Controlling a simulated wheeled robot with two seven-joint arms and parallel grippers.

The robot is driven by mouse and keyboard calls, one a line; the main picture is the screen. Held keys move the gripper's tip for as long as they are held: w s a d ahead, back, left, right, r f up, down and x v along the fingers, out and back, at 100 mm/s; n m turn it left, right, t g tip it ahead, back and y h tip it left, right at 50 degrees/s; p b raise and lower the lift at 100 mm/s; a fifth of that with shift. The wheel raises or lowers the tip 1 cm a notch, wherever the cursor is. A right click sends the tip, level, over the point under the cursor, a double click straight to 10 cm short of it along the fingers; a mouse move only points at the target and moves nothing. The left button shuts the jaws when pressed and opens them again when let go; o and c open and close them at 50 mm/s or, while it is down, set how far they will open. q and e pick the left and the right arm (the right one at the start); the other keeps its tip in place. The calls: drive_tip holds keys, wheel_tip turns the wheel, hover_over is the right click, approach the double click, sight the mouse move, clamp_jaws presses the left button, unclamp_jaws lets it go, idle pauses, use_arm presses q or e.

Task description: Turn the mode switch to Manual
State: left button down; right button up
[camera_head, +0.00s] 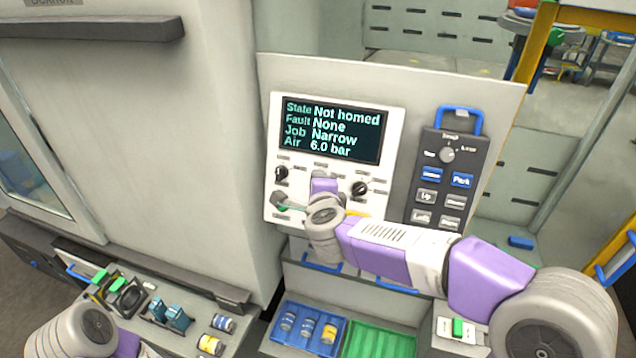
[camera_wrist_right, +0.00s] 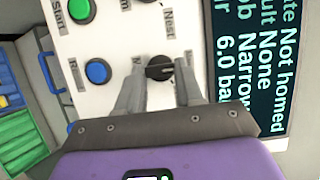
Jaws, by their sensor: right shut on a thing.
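The control panel (camera_head: 387,128) is white with a dark screen that reads Not homed, Fault None, Job Narrow, Air 6.0 bar. In the right wrist view, my right gripper (camera_wrist_right: 160,78) has its two grey fingers on either side of a black rotary knob (camera_wrist_right: 160,67) and is shut on it. The knob's label is partly covered, so I cannot read its setting. In the head view my right gripper (camera_head: 323,186) hides this middle knob. Black knobs show to its left (camera_head: 281,173) and right (camera_head: 359,188). My left gripper is out of view.
A green button (camera_wrist_right: 80,10) and a blue button (camera_wrist_right: 97,71) sit below the knobs. A dark grey pendant (camera_head: 444,180) with a blue handle hangs at the right. Blue (camera_head: 282,339) and green (camera_head: 352,350) bins lie below, and a parts tray stands lower left.

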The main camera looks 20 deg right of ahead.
drive_tip(key=o, duration=1)
drive_tip(key=shift+o, duration=0.2)
drive_tip(key=v, duration=0.7)
drive_tip(key=shift+s, duration=0.3)
drive_tip(key=shift+a, duration=0.1)
